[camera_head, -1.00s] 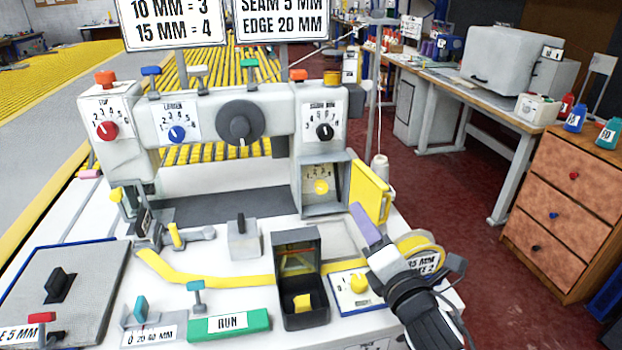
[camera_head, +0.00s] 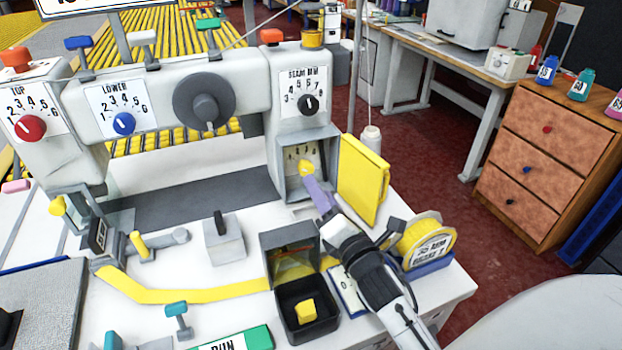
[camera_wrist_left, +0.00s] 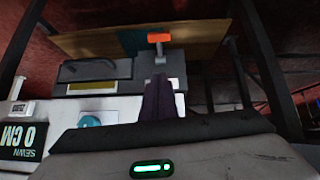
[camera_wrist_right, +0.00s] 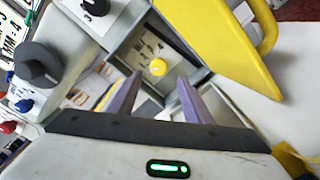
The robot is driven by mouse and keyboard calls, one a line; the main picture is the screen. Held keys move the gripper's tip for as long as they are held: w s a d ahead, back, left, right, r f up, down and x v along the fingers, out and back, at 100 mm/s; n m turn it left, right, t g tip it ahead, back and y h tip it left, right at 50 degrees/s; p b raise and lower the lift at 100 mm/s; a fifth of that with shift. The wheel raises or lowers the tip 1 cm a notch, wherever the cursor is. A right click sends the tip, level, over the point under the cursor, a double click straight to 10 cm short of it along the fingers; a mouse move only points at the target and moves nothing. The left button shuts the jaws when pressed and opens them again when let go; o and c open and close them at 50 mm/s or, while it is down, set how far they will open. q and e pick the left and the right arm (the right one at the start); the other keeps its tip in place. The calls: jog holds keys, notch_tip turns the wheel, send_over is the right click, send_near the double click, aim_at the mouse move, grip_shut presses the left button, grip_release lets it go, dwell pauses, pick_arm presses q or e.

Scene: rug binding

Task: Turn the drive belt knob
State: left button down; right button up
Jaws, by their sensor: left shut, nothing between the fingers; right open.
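A yellow knob (camera_head: 306,167) with a dial plate sits inside an open grey box (camera_head: 283,170) on the right end of the sewing machine. The box's yellow door (camera_head: 362,180) stands open to the right. My right gripper (camera_head: 317,195) is open, its purple fingers pointing at this knob. In the right wrist view the knob (camera_wrist_right: 158,67) shows between and beyond the two fingertips (camera_wrist_right: 159,79), apparently not gripped. My left gripper (camera_wrist_left: 160,95) is shut and empty in the left wrist view, and is out of the head view.
The machine front carries a red knob (camera_head: 30,127), a blue knob (camera_head: 123,123), a black knob (camera_head: 308,104) and a grey handwheel (camera_head: 205,101). A black bin (camera_head: 308,325), a yellow tape roll (camera_head: 425,240) and a thread cone (camera_head: 371,140) stand near my right arm.

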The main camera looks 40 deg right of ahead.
aim_at(308, 171)
pick_arm(q)
jog(key=shift+w+r, duration=0.6)
jog(key=shift+w, duration=0.05)
pick_arm(e)
jog(key=x, duration=0.6)
jog(key=shift+w+r, duration=0.1)
jog(key=shift+r, duration=0.1)
jog(key=c, duration=1.1)
pick_arm(q)
jog(key=shift+s+f, duration=0.1)
jog(key=shift+s, duration=0.15)
pick_arm(e)
jog(key=shift+o, duration=0.2)
pick_arm(q)
jog(key=shift+p, duration=0.35)
pick_arm(e)
jog(key=shift+m, duration=0.3)
jog(key=m+p, duration=0.1)
jog(key=m, duration=0.1)
jog(key=shift+m, duration=0.4)
pick_arm(q)
jog(key=shift+r+p, duration=0.55)
jog(key=shift+r, duration=0.7)
pick_arm(e)
jog(key=shift+m, duration=1.6)
jog(key=shift+f, duration=0.1)
